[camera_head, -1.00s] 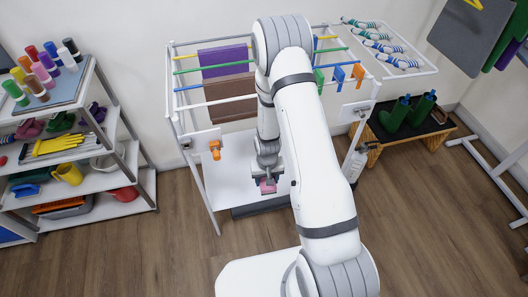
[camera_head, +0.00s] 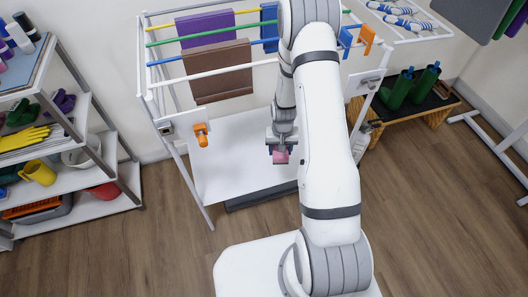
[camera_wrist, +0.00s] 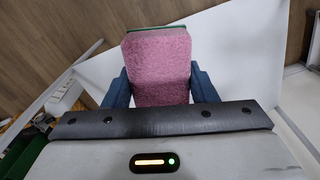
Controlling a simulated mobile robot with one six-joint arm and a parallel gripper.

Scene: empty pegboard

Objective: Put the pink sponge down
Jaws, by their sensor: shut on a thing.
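The pink sponge (camera_head: 280,155) is in my gripper (camera_head: 281,150), above the white lower panel (camera_head: 225,165) of the drying rack. In the wrist view the pink sponge (camera_wrist: 158,65) fills the space between the two blue-grey fingers of my gripper (camera_wrist: 158,85), which is shut on it. A green edge shows along the sponge's far end. The gap between the sponge and the panel is hard to judge.
The rack's coloured rails (camera_head: 205,38) hold a purple cloth (camera_head: 207,30) and a brown cloth (camera_head: 218,72). An orange clip (camera_head: 201,134) is on the rack's left front. A shelf unit (camera_head: 105,160) stands left, and a wooden bench (camera_head: 437,110) right. The panel is bare left of my gripper.

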